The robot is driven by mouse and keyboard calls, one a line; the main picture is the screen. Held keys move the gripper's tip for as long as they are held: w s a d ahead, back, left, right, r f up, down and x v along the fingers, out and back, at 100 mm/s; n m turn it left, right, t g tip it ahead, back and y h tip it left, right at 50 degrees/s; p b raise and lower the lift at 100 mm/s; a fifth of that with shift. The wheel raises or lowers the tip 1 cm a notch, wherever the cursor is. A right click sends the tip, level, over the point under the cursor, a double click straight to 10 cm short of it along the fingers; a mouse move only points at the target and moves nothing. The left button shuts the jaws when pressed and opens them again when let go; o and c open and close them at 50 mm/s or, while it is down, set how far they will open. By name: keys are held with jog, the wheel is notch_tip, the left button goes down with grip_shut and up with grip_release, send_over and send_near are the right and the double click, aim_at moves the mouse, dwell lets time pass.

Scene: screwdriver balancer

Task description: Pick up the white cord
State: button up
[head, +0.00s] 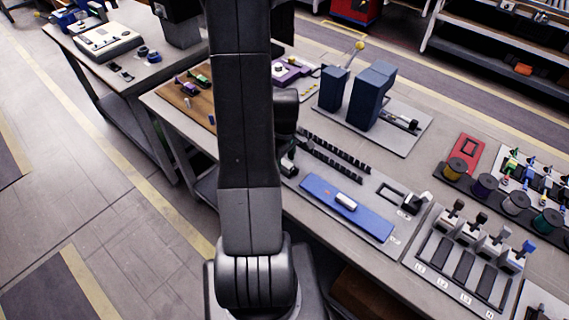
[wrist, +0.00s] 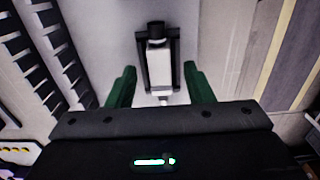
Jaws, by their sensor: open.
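My gripper (wrist: 159,68) is open in the wrist view, with its two green fingers apart. Between and just beyond the fingertips is a white blocky piece (wrist: 158,57) in a dark upright frame (wrist: 157,28). A short pale stub shows below the white piece, toward my gripper. No clear length of white cord can be made out, and I cannot tell whether this piece belongs to it. The fingers do not visibly hold anything. In the head view my arm covers the middle of the bench, and the fingers cannot be made out.
The workbench holds a blue mat (head: 322,202) with a small white cylinder (head: 346,201), black slotted racks (head: 340,155), dark blue blocks (head: 370,97), several spools and a stand with several tools. Slotted dark strips also show left in the wrist view (wrist: 50,40).

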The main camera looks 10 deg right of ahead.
aim_at(285, 162)
jog(key=shift+f, duration=0.2)
jog(key=c, duration=1)
jog(key=shift+r, duration=0.1)
notch_tip(285, 162, up, 11)
jog(key=shift+f, duration=0.1)
